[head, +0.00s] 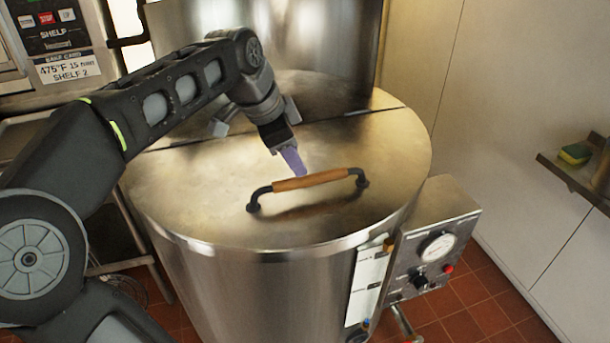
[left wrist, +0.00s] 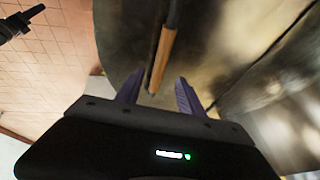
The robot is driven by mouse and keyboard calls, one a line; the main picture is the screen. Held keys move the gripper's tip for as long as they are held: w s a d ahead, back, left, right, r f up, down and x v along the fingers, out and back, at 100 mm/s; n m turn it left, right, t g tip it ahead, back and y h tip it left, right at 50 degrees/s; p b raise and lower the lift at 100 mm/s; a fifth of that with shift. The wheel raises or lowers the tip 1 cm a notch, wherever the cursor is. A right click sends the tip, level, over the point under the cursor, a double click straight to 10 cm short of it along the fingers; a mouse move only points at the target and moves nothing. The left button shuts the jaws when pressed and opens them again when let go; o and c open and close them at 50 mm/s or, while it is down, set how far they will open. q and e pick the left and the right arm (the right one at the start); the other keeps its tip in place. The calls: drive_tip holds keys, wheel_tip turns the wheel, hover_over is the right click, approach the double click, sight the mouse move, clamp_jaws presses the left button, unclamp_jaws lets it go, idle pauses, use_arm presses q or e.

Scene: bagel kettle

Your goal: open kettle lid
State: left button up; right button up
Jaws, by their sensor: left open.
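The kettle (head: 210,285) is a large steel drum with a closed, flat, shiny lid (head: 200,195). The lid's handle (head: 312,180) has a wooden grip on black brackets. My left gripper (head: 295,162) is just behind the handle's middle in the head view, pointing down at the lid. In the left wrist view its two purple fingers (left wrist: 157,92) are apart, and the wooden handle (left wrist: 162,55) runs up from the space between and beyond them. Nothing is held. I cannot tell whether a finger touches the handle. My right gripper is not in view.
A control box (head: 435,250) with a gauge and knob is on the kettle's right side. A shelf (head: 575,180) with a sponge (head: 575,153) juts from the right wall. A labelled panel (head: 62,40) stands at the upper left. The red tiled floor (head: 480,310) is clear at lower right.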

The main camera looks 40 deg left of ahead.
sight(306, 177)
use_arm(q)
drive_tip(key=shift+f, duration=0.1)
drive_tip(key=x, duration=0.7)
drive_tip(key=shift+w+f, duration=0.15)
drive_tip(key=shift+f, duration=0.2)
drive_tip(key=shift+c, duration=0.6)
clamp_jaws()
idle(0.5)
